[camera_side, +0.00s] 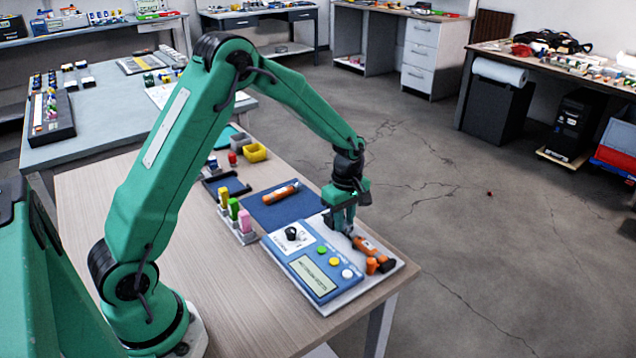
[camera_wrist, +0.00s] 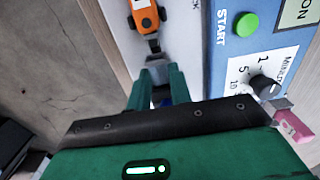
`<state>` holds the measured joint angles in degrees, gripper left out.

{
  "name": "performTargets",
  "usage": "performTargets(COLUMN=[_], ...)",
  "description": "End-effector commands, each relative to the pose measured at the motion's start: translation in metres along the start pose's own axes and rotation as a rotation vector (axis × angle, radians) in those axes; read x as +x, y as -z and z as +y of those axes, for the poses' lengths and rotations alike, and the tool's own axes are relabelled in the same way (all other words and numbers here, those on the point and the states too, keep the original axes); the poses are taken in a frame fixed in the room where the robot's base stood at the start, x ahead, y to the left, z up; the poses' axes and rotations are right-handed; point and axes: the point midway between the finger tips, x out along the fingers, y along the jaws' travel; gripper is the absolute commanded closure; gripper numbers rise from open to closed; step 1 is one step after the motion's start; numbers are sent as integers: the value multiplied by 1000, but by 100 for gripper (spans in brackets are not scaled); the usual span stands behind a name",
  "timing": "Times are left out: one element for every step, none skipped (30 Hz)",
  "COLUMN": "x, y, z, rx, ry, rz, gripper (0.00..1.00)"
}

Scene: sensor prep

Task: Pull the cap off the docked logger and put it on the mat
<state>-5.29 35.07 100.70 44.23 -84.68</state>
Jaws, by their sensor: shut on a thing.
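The docked logger (camera_side: 366,247) is orange and lies on the light panel at the right of the blue-topped device (camera_side: 318,268). In the wrist view the orange logger (camera_wrist: 147,16) shows at the top, with a dark and grey end towards my fingers. My gripper (camera_side: 345,225) is low over the panel at the logger's far end. In the wrist view my gripper (camera_wrist: 160,88) is shut on a small part, apparently the cap, mostly hidden between the fingers. The blue mat (camera_side: 270,214) lies left of the device and holds another orange logger (camera_side: 282,193).
Yellow, green and pink bottles (camera_side: 234,211) stand in a rack left of the device. A dark tray (camera_side: 228,187), a yellow bin (camera_side: 254,152) and a small red item (camera_side: 232,158) are behind. The near left tabletop (camera_side: 225,285) is clear.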

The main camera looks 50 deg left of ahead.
Motion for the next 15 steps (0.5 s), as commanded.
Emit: performTargets(x=[-2, -3, -4, -6, -6, -8, -9, -10, -11, -13, -14, -15, -16, -17, -19], y=[0, 0, 0, 0, 0, 0, 0, 0, 0, 0, 0, 0, 0, 0, 0], z=[0, 0, 0, 0, 0, 0, 0, 0, 0, 0, 0, 0, 0, 0, 0], rx=[0, 0, 0, 0, 0, 0, 0, 0, 0, 0, 0, 0, 0, 0, 0], ry=[-1, -1, -1, -1, -1, -1, 0, 0, 0, 0, -1, -1, -1, -2, -2], rz=[0, 0, 0, 0, 0, 0, 0, 0, 0, 0, 0, 0, 0, 0, 0], gripper=[92, 92, 92, 92, 92, 92, 92, 92, 92, 92, 92, 92, 92, 92, 92])
